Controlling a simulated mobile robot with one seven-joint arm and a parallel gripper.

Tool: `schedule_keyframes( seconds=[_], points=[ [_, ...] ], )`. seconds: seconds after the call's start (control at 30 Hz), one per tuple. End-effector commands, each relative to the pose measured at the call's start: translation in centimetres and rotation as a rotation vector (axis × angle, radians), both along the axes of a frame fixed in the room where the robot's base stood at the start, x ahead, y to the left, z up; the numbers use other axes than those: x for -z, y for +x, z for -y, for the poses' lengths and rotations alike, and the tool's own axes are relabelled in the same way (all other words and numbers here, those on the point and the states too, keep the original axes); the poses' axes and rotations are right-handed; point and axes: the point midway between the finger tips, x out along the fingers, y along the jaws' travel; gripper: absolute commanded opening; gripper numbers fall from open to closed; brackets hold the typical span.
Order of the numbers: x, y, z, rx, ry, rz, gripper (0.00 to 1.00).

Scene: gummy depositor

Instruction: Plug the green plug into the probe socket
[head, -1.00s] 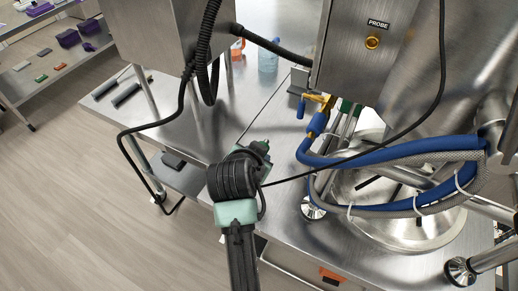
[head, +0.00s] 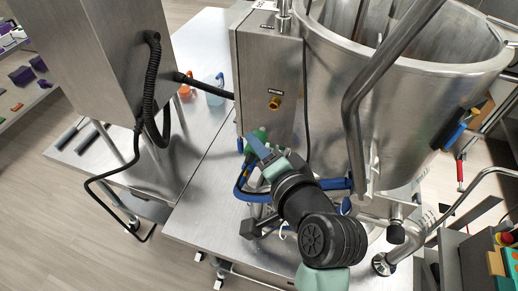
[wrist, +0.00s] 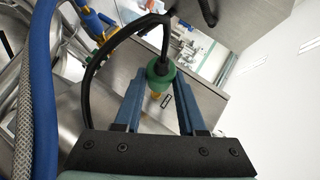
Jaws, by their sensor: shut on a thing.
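The green plug (head: 260,134) is between the fingers of my gripper (head: 258,147), just below and left of the brass probe socket (head: 274,103) on the steel box's front. In the wrist view the green plug (wrist: 160,73) sits between the tips of my gripper (wrist: 160,82), with a black cable rising from its far end. A brass piece shows just below it; I cannot tell whether it is the plug's tip or the socket. The head view shows the socket clear of the plug.
The steel control box (head: 255,75) stands beside a large steel hopper (head: 420,85). A thin black cable hangs down the box's right side. Blue hoses (head: 243,185) run below my gripper, and one (wrist: 42,90) fills the wrist view's left. Bottles (head: 215,88) stand behind.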

Motion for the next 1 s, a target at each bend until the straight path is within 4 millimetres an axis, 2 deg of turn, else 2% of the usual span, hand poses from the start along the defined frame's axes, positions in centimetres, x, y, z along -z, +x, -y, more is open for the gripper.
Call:
schedule_keyframes(
  seconds=[0.3, 0.8, 1.0],
  points=[
    [-0.1, 0.0, 0.1, 0.002, 0.002, -0.001, 0.00],
    [0.0, 4.7, 1.6, 0.002, 0.000, 0.002, 0.00],
    [0.1, 5.7, 1.9, 0.002, 0.001, 0.001, 0.00]
  ],
)
